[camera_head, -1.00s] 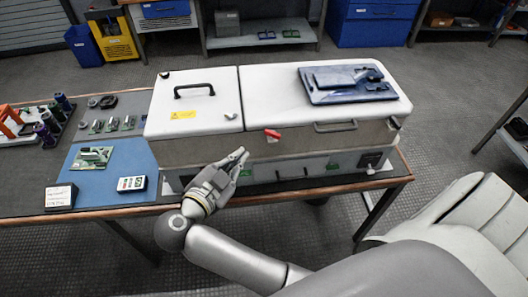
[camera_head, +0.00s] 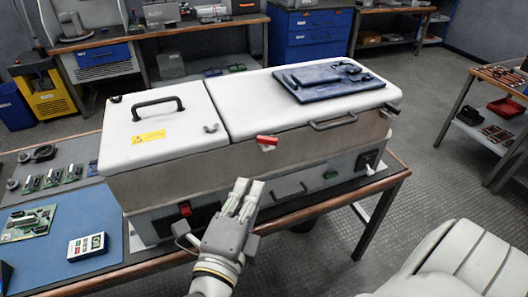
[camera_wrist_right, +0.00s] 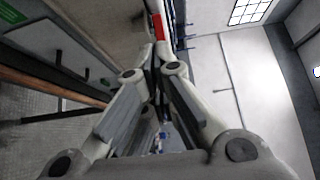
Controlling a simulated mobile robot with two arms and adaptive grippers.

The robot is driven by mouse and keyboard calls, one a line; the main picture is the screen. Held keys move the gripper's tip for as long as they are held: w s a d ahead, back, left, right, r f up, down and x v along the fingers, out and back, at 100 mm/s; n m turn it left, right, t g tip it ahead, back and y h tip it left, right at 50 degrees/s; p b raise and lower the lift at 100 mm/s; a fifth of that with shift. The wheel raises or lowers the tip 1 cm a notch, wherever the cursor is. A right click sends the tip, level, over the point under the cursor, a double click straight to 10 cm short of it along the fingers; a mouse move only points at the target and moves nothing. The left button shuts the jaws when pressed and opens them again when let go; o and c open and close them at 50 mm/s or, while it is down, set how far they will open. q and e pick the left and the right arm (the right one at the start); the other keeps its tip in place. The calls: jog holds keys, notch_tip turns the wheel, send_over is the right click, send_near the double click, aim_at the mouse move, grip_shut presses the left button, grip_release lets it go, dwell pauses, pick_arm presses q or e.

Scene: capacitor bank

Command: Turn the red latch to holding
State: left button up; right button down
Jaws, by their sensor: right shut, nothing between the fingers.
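The red latch (camera_head: 267,141) is a small red lever on the front edge of the white-topped machine (camera_head: 200,143), just under the lid seam. My right gripper (camera_head: 248,187) is shut and empty, in front of the machine's front face. Its fingertips point up toward the latch, below it and slightly left, apart from it in the head view. In the right wrist view, the shut fingertips (camera_wrist_right: 155,48) are in line with the red latch (camera_wrist_right: 158,27), which shows just beyond them. My left gripper is out of view.
A black handle (camera_head: 157,107) stands on the left lid, and a blue plate (camera_head: 331,80) lies on the right lid. A front handle (camera_head: 333,122) sits right of the latch. A circuit board (camera_head: 28,222) and a small keypad device (camera_head: 86,246) lie on the blue mat.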

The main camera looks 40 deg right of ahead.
aim_at(268, 142)
jog(key=p+x, duration=0.1)
jog(key=x, duration=1)
jog(key=shift+d+r+p, duration=0.1)
jog(key=shift+d+p, duration=0.05)
jog(key=shift+p, duration=0.25)
jog(key=shift+w+d, duration=0.3)
jog(key=shift+w, duration=0.05)
